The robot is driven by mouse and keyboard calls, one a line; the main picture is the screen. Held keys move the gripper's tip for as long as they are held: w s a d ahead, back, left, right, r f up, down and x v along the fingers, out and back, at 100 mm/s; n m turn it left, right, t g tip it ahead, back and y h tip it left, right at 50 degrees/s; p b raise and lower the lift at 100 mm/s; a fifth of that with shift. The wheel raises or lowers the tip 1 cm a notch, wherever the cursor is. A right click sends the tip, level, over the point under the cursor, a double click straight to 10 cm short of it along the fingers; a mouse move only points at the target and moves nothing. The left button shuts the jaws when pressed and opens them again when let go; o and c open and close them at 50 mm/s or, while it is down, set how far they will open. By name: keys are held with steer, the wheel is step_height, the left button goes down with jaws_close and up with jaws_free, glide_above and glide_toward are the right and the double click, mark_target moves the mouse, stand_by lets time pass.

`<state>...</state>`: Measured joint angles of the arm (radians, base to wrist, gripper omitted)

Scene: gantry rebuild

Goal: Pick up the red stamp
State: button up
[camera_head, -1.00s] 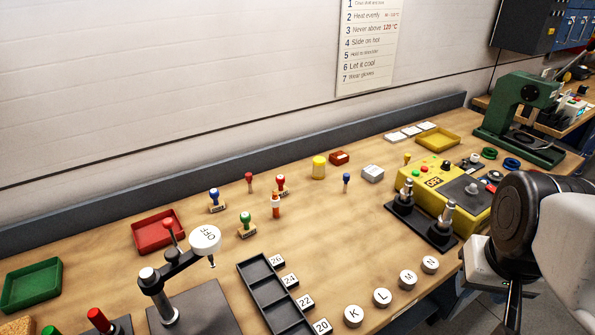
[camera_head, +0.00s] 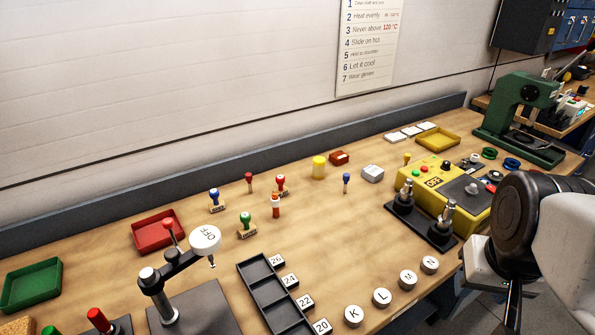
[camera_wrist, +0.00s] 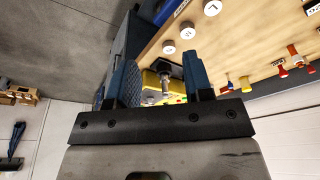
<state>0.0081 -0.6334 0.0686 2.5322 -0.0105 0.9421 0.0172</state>
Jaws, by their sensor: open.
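The red stamp (camera_head: 281,182) has a red knob handle on a pale wooden block. It stands upright on the wooden workbench, in the middle of the head view. An orange-topped peg (camera_head: 276,206) stands just in front of it. My gripper (camera_wrist: 160,62) shows in the wrist view with its two blue fingers wide apart and nothing between them. It is well away from the red stamp; my arm is at the right edge of the head view. Small red-handled items (camera_wrist: 294,55) show at the right of the wrist view, but I cannot tell which is the stamp.
A blue stamp (camera_head: 217,200), a green stamp (camera_head: 246,226) and a thin red-topped peg (camera_head: 249,182) stand near the red stamp. A yellow cylinder (camera_head: 318,167) is to its right. A lever fixture (camera_head: 180,270) stands front left, a yellow control box (camera_head: 445,195) right.

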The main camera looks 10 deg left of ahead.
steer(key=shift+o, duration=0.8)
steer(key=shift+a, duration=0.1)
steer(key=m+t+y, duration=0.4)
steer(key=m+y, duration=0.7)
steer(key=m, duration=0.9)
glide_above(282, 178)
steer(key=s+d, duration=0.8)
steer(key=d, duration=0.1)
step_height(282, 178, down, 8)
steer(key=w+a+f+m, duration=0.1)
steer(key=f, duration=0.1)
steer(key=w+a+f+m+t, duration=0.1)
steer(key=w+a+f+m, duration=0.2)
steer(key=a+f+m, duration=0.1)
steer(key=shift+w+a+f+t, duration=0.1)
steer(key=shift+w+t, duration=0.2)
steer(key=shift+t, duration=0.1)
steer(key=shift+w+a+f+m, duration=0.1)
steer(key=shift+f+m, duration=0.2)
